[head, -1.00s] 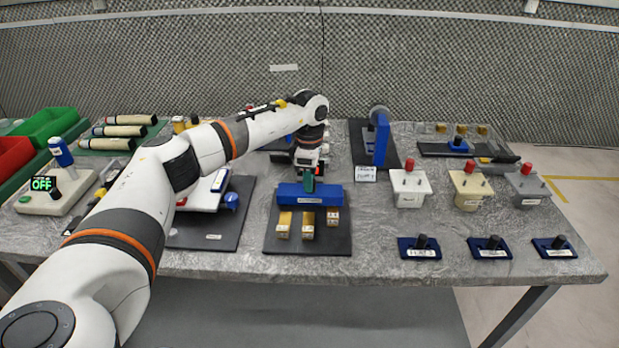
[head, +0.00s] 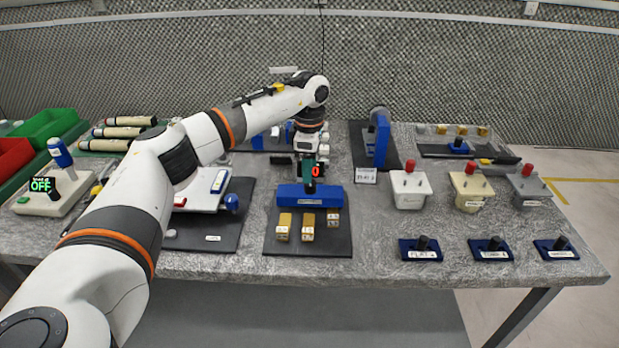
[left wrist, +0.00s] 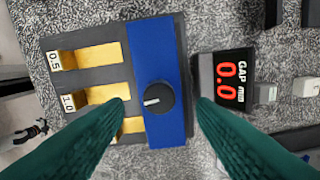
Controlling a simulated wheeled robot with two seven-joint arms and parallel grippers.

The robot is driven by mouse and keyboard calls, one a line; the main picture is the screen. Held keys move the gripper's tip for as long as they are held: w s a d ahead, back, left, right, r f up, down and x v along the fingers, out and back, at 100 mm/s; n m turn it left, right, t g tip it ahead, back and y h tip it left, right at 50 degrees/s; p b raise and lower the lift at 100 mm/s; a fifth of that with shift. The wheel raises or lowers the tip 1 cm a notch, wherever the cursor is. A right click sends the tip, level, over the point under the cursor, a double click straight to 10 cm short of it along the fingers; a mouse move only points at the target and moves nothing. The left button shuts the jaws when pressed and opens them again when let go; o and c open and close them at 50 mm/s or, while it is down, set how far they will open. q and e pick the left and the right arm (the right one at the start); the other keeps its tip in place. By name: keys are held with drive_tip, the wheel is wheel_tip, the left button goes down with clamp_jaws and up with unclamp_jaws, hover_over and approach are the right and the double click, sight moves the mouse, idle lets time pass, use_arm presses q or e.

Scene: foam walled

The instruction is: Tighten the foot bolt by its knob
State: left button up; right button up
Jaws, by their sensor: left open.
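The black knob (left wrist: 155,98) with a white pointer mark stands on a blue bar (left wrist: 168,45) in the left wrist view. The blue bar also shows in the head view (head: 331,197), lying across a dark plate (head: 283,248). My left gripper (left wrist: 161,100) is open, its teal fingertips on either side of the knob, apart from it in the picture; I cannot tell the height gap. In the head view my left gripper (head: 309,185) hides the knob. A display (left wrist: 229,82) beside the bar reads GAP mm 0.0. My right gripper is not in view.
Brass blocks labelled 0.5 (left wrist: 88,55) and 1.0 (left wrist: 95,99) lie beside the bar. A white device (head: 205,193) is at left.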

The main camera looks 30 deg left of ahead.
use_arm(q)
wheel_tip(320, 180, up, 8)
drive_tip(key=shift+b, duration=0.35)
drive_tip(key=shift+s+f, duration=0.1)
drive_tip(key=shift+f, duration=0.05)
